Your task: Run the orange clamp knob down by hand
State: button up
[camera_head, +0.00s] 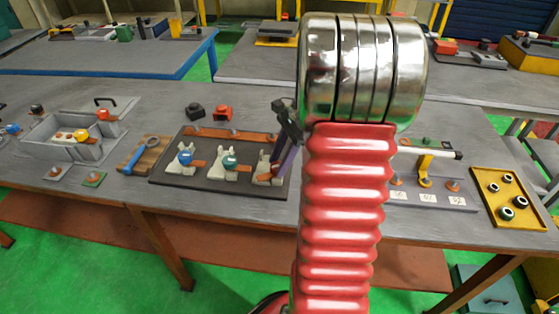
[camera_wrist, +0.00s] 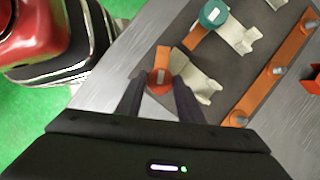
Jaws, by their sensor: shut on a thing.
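The orange clamp knob (camera_wrist: 158,80) has a pale bar mark on top and sits beside an off-white clamp body (camera_wrist: 197,78) at the right end of the dark fixture plate (camera_head: 215,188). In the wrist view the knob is between the tips of my gripper (camera_wrist: 157,92), which is shut on it. In the head view my gripper (camera_head: 279,160) comes down over that clamp, and the knob is mostly hidden behind the fingers. A teal knob (camera_head: 230,162) and a blue knob (camera_head: 185,157) sit on the neighbouring clamps; the teal one also shows in the wrist view (camera_wrist: 213,14).
An orange bar with studs (camera_head: 232,134) runs along the plate's back. A blue-handled tool (camera_head: 138,154) lies on a wooden board to the left. A grey fixture with a yellow post (camera_head: 425,166) and a yellow tray (camera_head: 482,206) stand right. My arm hides the middle.

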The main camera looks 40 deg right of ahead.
jog(key=shift+m, duration=0.3)
jog(key=o, duration=1.1)
jog(key=shift+c, duration=0.2)
jog(key=shift+r, duration=0.1)
jog(key=v, duration=1.3)
jog(key=shift+s+r, duration=0.15)
jog(key=shift+r, duration=0.1)
jog(key=shift+d, duration=0.1)
